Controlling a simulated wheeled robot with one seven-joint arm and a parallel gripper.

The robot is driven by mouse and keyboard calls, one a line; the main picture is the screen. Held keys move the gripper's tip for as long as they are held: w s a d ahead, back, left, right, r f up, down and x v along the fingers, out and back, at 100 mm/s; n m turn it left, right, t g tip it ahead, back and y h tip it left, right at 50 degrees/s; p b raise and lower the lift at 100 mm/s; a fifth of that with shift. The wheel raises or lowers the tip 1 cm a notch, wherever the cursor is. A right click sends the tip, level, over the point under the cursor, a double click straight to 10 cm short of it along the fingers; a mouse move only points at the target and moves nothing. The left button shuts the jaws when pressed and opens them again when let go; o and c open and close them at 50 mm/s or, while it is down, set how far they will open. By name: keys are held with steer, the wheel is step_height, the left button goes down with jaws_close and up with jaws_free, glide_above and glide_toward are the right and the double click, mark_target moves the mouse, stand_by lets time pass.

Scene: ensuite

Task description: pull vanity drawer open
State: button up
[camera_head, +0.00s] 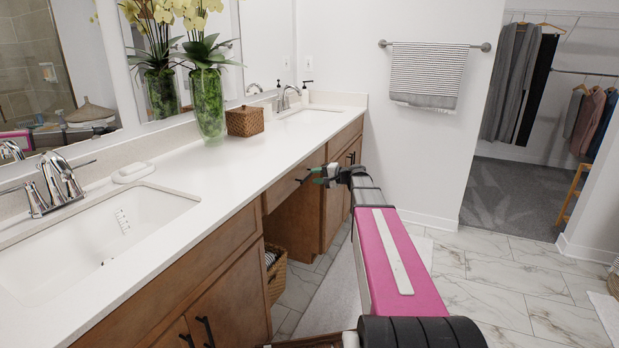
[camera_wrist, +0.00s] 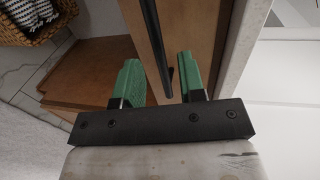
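The wooden vanity drawer (camera_head: 284,186) is the shallow front over the open knee space, and it looks shut in the head view. Its dark bar handle (camera_head: 302,180) is near its right end. My gripper (camera_head: 318,175) is just to the right of the handle, with green fingertips toward the drawer. In the wrist view, my gripper (camera_wrist: 160,78) is open, with one green finger on each side of the black bar handle (camera_wrist: 152,35). The drawer front (camera_wrist: 186,32) lies beyond the bar. I see no finger clearly touching the bar.
The white countertop (camera_head: 230,158) with two sinks runs above the drawer. Vanity cabinets (camera_head: 205,280) flank the knee space, where a wicker basket (camera_head: 277,272) stands. Open marble-look floor (camera_head: 500,275) lies to the right. A towel (camera_head: 430,75) hangs on the far wall.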

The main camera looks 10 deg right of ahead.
mark_target(310, 175)
steer(key=shift+x, duration=1.8)
jaws_close()
steer(key=shift+s+d, duration=0.1)
steer(key=f+v, duration=0.3)
steer(key=v, duration=1.3)
steer(key=d+f+v, duration=0.1)
steer(key=f+v, duration=0.2)
steer(key=v, duration=1.4)
steer(key=shift+s+d+f, duration=0.2)
steer(key=shift+s+d, duration=0.05)
steer(key=shift+s, duration=0.35)
jaws_free()
